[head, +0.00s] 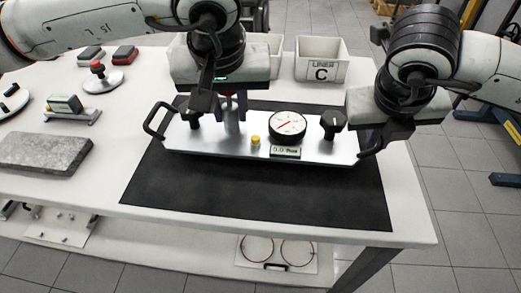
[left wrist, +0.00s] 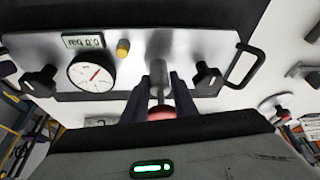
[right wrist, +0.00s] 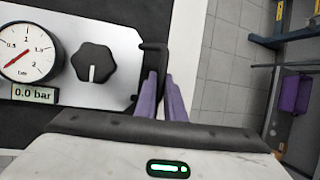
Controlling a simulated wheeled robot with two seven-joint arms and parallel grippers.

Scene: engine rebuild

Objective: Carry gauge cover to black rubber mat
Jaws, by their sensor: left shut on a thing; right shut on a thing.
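The gauge cover (head: 215,140) is a long silver panel with a round dial, a small display, a yellow button, black knobs and a black handle at each end. It is over the black rubber mat (head: 170,190); I cannot tell whether it touches it. My left gripper (head: 232,104) is shut on a grey upright post (left wrist: 158,75) with a red part, on the panel left of the dial. My right gripper (head: 371,142) is shut on the right-end handle (right wrist: 155,58). The purple fingers of both grippers show in the wrist views.
A white bin marked C (head: 321,62) stands at the back. The mat's front part is bare.

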